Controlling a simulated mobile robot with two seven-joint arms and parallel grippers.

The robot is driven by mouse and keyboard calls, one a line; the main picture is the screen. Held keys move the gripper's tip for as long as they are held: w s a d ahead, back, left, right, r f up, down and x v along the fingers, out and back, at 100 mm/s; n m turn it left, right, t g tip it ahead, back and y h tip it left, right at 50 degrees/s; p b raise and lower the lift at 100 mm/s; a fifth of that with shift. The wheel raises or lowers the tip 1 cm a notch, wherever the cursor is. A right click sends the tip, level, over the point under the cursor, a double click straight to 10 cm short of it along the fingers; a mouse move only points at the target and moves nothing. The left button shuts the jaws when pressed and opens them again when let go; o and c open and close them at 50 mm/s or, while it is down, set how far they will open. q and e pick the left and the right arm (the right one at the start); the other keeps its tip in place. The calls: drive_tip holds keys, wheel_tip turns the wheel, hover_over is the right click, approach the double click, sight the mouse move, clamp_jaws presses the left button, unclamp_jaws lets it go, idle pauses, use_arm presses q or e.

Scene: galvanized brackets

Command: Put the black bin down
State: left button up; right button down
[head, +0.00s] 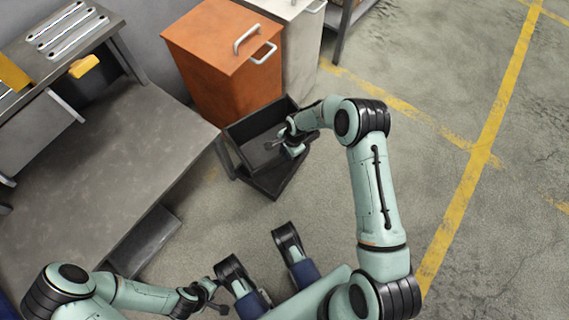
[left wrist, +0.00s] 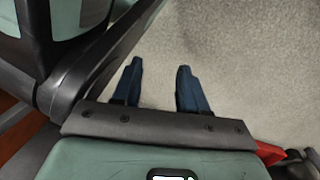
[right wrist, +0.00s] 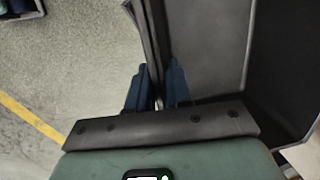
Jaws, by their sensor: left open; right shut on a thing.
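The black bin (head: 249,128) is in the middle of the head view, in front of the orange cabinet. Its open top faces up and it looks empty. My right gripper (head: 284,139) is shut on the bin's rim. In the right wrist view, the fingers (right wrist: 157,88) pinch the bin's wall, with the bin's inside (right wrist: 208,50) to the right. A dark shape (head: 275,178) shows just below the bin; I cannot tell whether the bin rests on it or hangs above the floor. My left gripper (head: 216,292) is open and empty, low in the head view; its fingers (left wrist: 160,85) stand apart.
An orange cabinet (head: 215,60) and a pale cabinet (head: 302,45) stand behind the bin. A grey platform (head: 120,150) lies left of it, with a workbench (head: 60,55) holding metal brackets beyond. Bare floor (head: 440,110) with yellow lines is open on the right.

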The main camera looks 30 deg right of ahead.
use_arm(q)
drive_tip(key=s+f+g+b, duration=0.1)
drive_tip(key=s+f+b, duration=0.1)
drive_tip(key=s, duration=0.3)
drive_tip(key=shift+s+a+f+g, duration=0.25)
drive_tip(key=shift+a+f+g, duration=0.05)
drive_tip(key=shift+f+g, duration=0.1)
use_arm(e)
wheel_tip(320, 180, down, 9)
drive_tip(key=shift+f, duration=0.25)
drive_tip(key=c, duration=1)
unclamp_jaws()
drive_tip(key=shift+c, duration=0.2)
